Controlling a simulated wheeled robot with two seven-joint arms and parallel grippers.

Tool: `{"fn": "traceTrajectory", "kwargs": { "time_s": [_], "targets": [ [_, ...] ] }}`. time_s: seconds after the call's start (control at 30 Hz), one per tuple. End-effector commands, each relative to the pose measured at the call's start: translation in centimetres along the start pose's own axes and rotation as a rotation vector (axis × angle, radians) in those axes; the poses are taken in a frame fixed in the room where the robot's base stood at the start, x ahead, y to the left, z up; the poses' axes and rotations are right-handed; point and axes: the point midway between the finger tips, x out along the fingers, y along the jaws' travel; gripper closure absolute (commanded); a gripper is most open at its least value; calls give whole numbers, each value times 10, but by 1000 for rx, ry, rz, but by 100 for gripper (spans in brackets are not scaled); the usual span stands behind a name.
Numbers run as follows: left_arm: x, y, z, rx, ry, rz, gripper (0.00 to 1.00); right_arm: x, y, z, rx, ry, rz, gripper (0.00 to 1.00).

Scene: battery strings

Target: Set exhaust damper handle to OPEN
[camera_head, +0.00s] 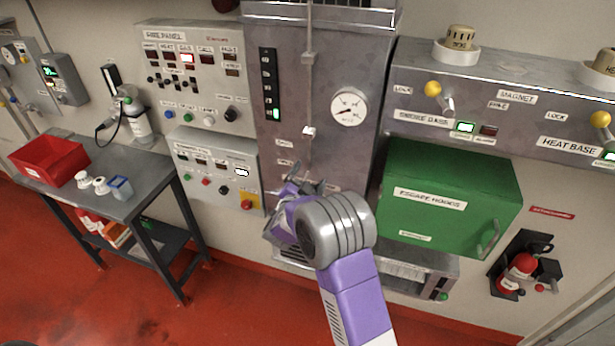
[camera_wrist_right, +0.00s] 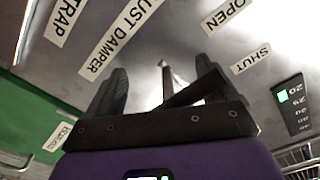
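The exhaust damper handle shows in the right wrist view as a narrow metal piece (camera_wrist_right: 167,82) on the grey metal panel. It stands between the fingers of my right gripper (camera_wrist_right: 165,88), which are apart; I cannot tell whether either touches it. Labels ending in UST DAMPER (camera_wrist_right: 118,38), OPEN (camera_wrist_right: 222,15) and SHUT (camera_wrist_right: 250,61) are on that panel. In the head view my right gripper (camera_head: 303,186) is low in front of the panel, and it and the arm hide most of the handle area. My left gripper is not in view.
The grey cabinet (camera_head: 385,70) carries a round gauge (camera_head: 349,107) and a vertical rod (camera_head: 308,95) above the gripper. A green box (camera_head: 450,165) sits close right of my arm, a switch panel (camera_head: 218,175) left. A table (camera_head: 140,185) stands at the far left.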

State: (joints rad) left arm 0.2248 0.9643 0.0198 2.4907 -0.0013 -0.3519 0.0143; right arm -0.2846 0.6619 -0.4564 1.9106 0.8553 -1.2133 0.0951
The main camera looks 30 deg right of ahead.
Motion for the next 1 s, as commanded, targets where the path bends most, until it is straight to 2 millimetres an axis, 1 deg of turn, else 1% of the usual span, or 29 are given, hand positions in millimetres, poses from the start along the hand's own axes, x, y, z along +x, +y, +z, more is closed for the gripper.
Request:
{"fn": "traceTrajectory", "kwargs": {
  "time_s": [0.03, 0.27, 0.37, 0.47, 0.6, 0.73, 0.83, 1.0],
  "targets": [
    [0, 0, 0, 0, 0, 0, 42, -2, 0, 6, -7, -14, -2, 17],
    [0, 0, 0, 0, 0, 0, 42, -3, -1, 6, -4, -15, -4, 17],
    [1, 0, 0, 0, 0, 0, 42, -8, -2, 6, -2, -16, -6, 17],
    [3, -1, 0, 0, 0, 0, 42, -20, -2, 6, -1, -17, -6, 17],
    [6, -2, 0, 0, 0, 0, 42, -45, -2, 5, 0, -15, -7, 17],
    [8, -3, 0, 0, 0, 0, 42, -65, -1, 4, 0, -15, -7, 17],
    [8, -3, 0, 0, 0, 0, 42, -74, 0, 3, 0, -12, -6, 17],
    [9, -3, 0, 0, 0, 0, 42, -79, 0, 1, 2, -6, -4, 17]
  ]
}}
